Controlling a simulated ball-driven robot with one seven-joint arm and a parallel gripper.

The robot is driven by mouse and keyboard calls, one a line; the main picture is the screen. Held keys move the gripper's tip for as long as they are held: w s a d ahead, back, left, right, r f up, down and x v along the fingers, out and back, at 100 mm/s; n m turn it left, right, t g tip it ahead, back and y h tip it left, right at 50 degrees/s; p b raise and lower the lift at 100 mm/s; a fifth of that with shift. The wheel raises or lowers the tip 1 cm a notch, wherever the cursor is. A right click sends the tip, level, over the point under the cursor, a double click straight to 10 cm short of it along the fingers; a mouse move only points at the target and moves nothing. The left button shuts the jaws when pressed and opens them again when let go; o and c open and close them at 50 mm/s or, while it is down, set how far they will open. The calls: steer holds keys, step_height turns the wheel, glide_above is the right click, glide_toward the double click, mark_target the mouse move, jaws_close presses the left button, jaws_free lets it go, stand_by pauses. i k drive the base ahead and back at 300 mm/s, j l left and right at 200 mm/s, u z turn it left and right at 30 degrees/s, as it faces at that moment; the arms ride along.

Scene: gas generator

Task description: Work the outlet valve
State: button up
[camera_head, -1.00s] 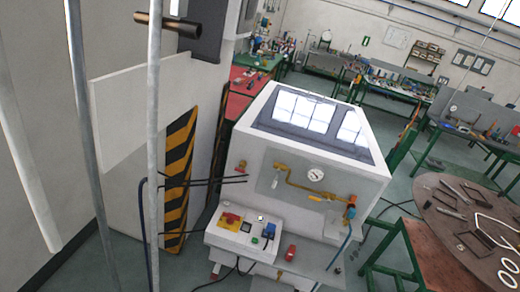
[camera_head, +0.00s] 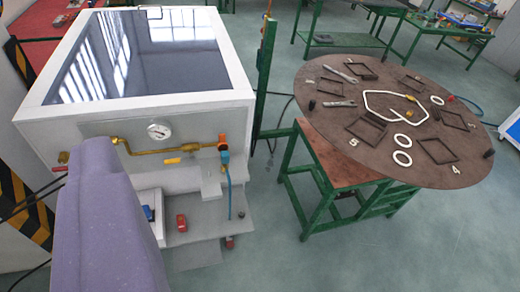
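The gas generator (camera_head: 245,110) is a white box with a dark glossy top, on the left of the view. Brass piping runs along its front below a round white gauge (camera_head: 159,131). A yellow lever (camera_head: 172,161) lies roughly level just under the pipe. At the pipe's right end is an orange and blue fitting (camera_head: 223,146) with a blue hose hanging down. I cannot tell for sure which of these is the outlet valve. A lilac-grey link of my arm (camera_head: 105,225) covers the lower left of the generator's front. My gripper's fingers are not in view.
A red part (camera_head: 182,222) sits on the generator's lower ledge. A round brown table top (camera_head: 325,130) with frames, rings and tools stands to the right, beside a green-legged bench (camera_head: 318,185). The floor (camera_head: 330,260) in front is clear.

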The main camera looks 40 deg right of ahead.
mark_target(178, 160)
steer(key=z, duration=0.25)
steer(key=i+j+z, duration=0.75)
steer(key=i, duration=0.05)
